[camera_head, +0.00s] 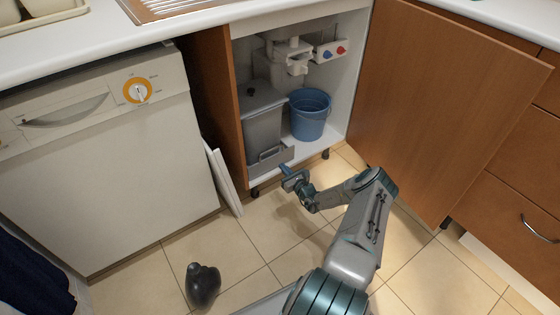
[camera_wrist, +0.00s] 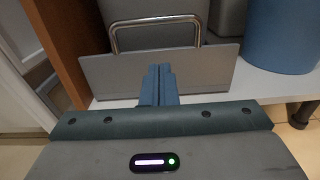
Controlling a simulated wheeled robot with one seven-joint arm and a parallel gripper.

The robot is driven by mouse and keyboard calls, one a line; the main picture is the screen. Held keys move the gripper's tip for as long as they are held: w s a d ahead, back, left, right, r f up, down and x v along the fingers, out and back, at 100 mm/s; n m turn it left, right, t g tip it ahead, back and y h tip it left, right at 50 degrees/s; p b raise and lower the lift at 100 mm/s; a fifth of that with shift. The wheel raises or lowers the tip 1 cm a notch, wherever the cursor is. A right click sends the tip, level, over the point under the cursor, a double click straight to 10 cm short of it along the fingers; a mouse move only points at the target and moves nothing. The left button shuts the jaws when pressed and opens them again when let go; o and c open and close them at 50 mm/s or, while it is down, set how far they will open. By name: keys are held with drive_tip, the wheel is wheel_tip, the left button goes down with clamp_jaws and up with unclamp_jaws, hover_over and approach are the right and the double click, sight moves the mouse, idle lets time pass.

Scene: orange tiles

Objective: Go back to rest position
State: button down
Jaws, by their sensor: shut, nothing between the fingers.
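My gripper (camera_head: 288,172) is shut and empty, at the front edge of the open cabinet under the sink, low above the tiles. In the wrist view its two blue fingers (camera_wrist: 158,86) are together, in front of a grey panel with a metal handle (camera_wrist: 160,20). I cannot tell whether the fingertips touch the panel. The grey bin (camera_head: 262,120) stands in the cabinet behind that panel. My arm reaches forward from the bottom of the head view.
A blue bucket (camera_head: 309,115) stands right of the bin. The open cabinet door (camera_head: 440,100) is close to my arm on the right. A white dishwasher (camera_head: 100,170) is on the left. A white panel (camera_head: 223,178) leans by the cabinet. A dark object (camera_head: 203,286) lies on the tiles.

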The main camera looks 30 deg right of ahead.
drive_tip(key=s+d+p, duration=0.1)
drive_tip(key=s+p, duration=0.1)
drive_tip(key=s, duration=0.6)
drive_tip(key=shift+s, duration=0.2)
